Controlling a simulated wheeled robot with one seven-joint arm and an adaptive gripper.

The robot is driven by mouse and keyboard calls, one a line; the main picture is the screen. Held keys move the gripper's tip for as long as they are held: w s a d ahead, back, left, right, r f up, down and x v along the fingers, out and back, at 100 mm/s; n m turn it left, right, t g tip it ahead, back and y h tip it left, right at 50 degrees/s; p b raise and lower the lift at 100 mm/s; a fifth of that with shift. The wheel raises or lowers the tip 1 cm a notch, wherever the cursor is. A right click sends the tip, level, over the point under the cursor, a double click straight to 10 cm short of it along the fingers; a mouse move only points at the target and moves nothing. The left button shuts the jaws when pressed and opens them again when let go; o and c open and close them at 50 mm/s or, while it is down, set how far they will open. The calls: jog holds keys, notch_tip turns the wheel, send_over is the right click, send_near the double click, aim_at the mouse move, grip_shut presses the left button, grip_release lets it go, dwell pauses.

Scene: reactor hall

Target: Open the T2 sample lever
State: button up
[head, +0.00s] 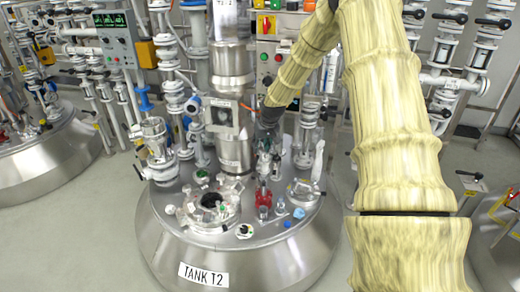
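The tank labelled TANK T2 (204,274) stands in the middle of the head view, with many fittings on its steel lid. A red fitting (263,200) stands upright on the lid, right of the open round port. I cannot tell which fitting carries the sample lever; none is legibly marked as such. My arm reaches down from the upper right in a pale yellow cover. My gripper (269,138) is small and dark at its end, above the back of the lid, behind and above the red fitting. Its fingers blend into the fittings, so its opening and any contact are unclear.
A tall steel column (235,150) rises from the lid left of my gripper. A white upright handle (318,160) stands to its right. A control panel (268,62) and pipes are behind. Another tank (35,165) is at the left. Grey floor is clear at the lower left.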

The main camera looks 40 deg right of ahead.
jog(key=shift+d, duration=0.1)
jog(key=shift+c, duration=1.3)
jog(key=shift+t+y, duration=0.4)
jog(key=shift+y, duration=0.1)
jog(key=a+f+b, duration=0.1)
jog(key=f, duration=0.1)
jog(key=a+f+b, duration=0.1)
jog(key=f, duration=0.2)
jog(key=a+f+b, duration=0.1)
jog(key=a+f, duration=0.1)
jog(key=shift+s+f, duration=0.3)
jog(key=shift+s, duration=0.1)
grip_shut()
notch_tip(320, 180, down, 4)
jog(key=a+f+m+t+b, duration=0.1)
jog(key=t+b, duration=0.1)
jog(key=b, duration=0.2)
jog(key=m+t+h+b, duration=0.9)
jog(key=m+t+b, duration=0.65)
jog(key=b, duration=1.05)
send_near(255, 163)
jog(key=w+d+r+m+b, duration=0.1)
jog(key=w+d+r+g+b, duration=0.1)
jog(key=r, duration=0.1)
jog(key=w+d+r+m+g+b, duration=0.1)
jog(key=w+r, duration=0.1)
jog(key=shift+d+m+b, duration=0.35)
jog(key=shift+b, duration=0.05)
